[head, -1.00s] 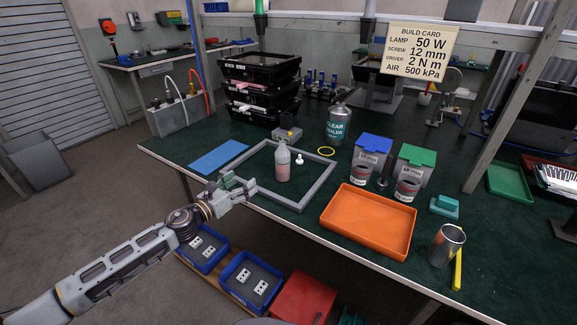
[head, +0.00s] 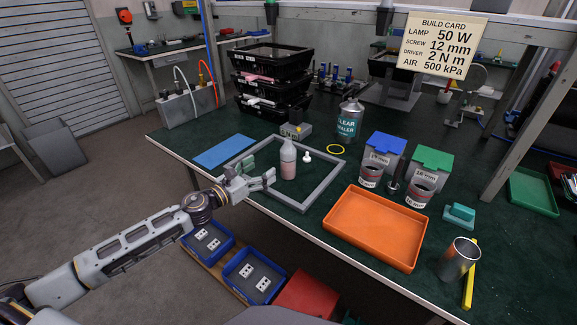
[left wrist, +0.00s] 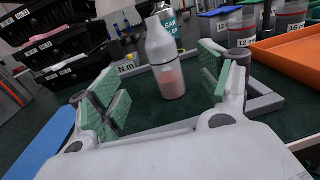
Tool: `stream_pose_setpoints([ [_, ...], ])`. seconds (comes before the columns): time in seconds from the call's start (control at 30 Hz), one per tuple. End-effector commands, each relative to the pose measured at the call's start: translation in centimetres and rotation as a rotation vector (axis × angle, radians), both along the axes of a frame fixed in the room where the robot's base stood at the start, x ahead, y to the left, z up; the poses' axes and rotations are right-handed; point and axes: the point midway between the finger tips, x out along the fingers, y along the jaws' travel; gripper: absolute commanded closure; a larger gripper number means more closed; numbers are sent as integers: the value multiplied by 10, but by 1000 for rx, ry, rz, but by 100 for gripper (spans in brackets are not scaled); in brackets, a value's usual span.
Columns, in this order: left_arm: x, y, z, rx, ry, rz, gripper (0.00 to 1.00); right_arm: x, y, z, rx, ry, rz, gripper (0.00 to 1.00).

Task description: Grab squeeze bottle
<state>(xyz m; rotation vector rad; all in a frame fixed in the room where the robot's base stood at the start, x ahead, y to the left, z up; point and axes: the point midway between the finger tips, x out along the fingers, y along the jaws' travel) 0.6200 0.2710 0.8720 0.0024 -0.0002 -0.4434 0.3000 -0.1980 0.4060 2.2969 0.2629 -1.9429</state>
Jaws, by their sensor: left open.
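The squeeze bottle (head: 288,160) is white and translucent with pink contents low in it. It stands upright inside a grey square frame (head: 325,184) on the dark green bench. My left gripper (head: 260,172) is open at the frame's left side, just left of the bottle, with nothing in it. In the left wrist view the bottle (left wrist: 165,65) stands beyond and between the two green-padded fingers (left wrist: 160,92), apart from both. A small white cap-like piece (head: 307,156) is right of the bottle. My right gripper is not in view.
A blue mat (head: 225,151) lies left of the frame. An orange tray (head: 374,228) is to its right. A sealer can (head: 349,121), a yellow ring (head: 335,149) and black stacked bins (head: 270,83) stand behind. A metal cup (head: 459,260) is at the front right.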

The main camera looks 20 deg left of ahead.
Motion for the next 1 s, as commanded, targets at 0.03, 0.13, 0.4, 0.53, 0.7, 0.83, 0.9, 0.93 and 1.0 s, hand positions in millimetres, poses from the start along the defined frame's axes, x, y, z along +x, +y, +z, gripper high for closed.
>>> stream_pose_setpoints([
  [0.03,1,0,1,0,-1,0,22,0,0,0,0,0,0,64],
  [0.13,4,-2,1,-1,0,1,22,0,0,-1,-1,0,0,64],
  [0.4,15,-7,1,-2,-1,1,22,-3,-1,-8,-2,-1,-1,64],
  [0.53,21,-10,0,-1,0,1,22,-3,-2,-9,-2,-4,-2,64],
  [0.7,29,-13,1,-1,0,1,22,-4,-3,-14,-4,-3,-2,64],
  [0.83,35,-16,0,-1,0,1,22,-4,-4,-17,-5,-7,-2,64],
  [0.9,38,-18,1,-2,-1,1,22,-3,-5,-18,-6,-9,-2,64],
  [0.93,40,-18,1,-2,-1,1,22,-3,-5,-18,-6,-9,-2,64],
  [1.0,43,-20,0,-1,0,1,22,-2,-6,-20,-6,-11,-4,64],
])
